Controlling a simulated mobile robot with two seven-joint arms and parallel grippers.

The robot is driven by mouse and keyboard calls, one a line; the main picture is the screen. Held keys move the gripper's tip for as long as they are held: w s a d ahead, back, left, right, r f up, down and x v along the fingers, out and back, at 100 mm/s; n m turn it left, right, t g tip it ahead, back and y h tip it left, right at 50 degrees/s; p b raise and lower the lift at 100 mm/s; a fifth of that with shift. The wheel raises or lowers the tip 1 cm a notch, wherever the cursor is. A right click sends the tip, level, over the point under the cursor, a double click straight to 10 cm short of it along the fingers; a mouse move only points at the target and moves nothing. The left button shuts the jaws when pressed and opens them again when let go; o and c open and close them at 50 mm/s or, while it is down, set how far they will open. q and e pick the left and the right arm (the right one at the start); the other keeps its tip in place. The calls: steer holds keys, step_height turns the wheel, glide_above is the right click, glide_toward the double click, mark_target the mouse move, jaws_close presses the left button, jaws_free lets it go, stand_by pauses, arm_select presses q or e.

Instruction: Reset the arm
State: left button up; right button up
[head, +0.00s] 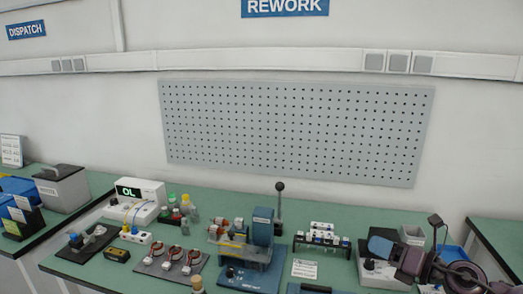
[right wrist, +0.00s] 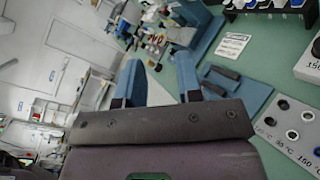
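My right arm comes in at the lower right of the head view, and its right gripper (head: 382,247) hangs over the right part of the green bench (head: 340,216). In the right wrist view the two blue fingers of the right gripper (right wrist: 159,65) stand apart with a clear gap. The gripper partly covers a white box in the head view. My left arm and left gripper are not in view.
A blue press (head: 262,228) with a black-knobbed lever stands mid-bench. A rack of small parts (head: 322,237) is left of the right gripper. A white meter (head: 137,200), bottles and a mat of stators (head: 172,262) lie further left. A grey pegboard (head: 295,130) hangs behind.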

steer(key=s+d+f+m+t+h, duration=0.15)
steer(key=s+f+m+h, duration=0.4)
steer(key=m, duration=0.75)
steer(key=s+d+f+m+t+h, duration=0.1)
steer(key=s+f+m+t+h, duration=0.15)
steer(key=f+m, duration=0.9)
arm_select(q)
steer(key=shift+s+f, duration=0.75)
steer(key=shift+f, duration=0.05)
arm_select(e)
steer(key=s+a+f+m+g+h, duration=0.1)
steer(key=s+f+m+g, duration=0.1)
steer(key=s+f+m, duration=0.3)
steer(key=s+f+m+g+h, duration=0.2)
steer(key=s+f+m, duration=0.4)
steer(key=s, duration=0.6)
steer(key=shift+a+g+h, duration=0.3)
steer(key=shift+a+g, duration=0.05)
steer(key=shift+g, duration=0.15)
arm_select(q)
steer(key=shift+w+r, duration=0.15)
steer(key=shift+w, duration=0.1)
arm_select(e)
steer(key=shift+s, duration=0.1)
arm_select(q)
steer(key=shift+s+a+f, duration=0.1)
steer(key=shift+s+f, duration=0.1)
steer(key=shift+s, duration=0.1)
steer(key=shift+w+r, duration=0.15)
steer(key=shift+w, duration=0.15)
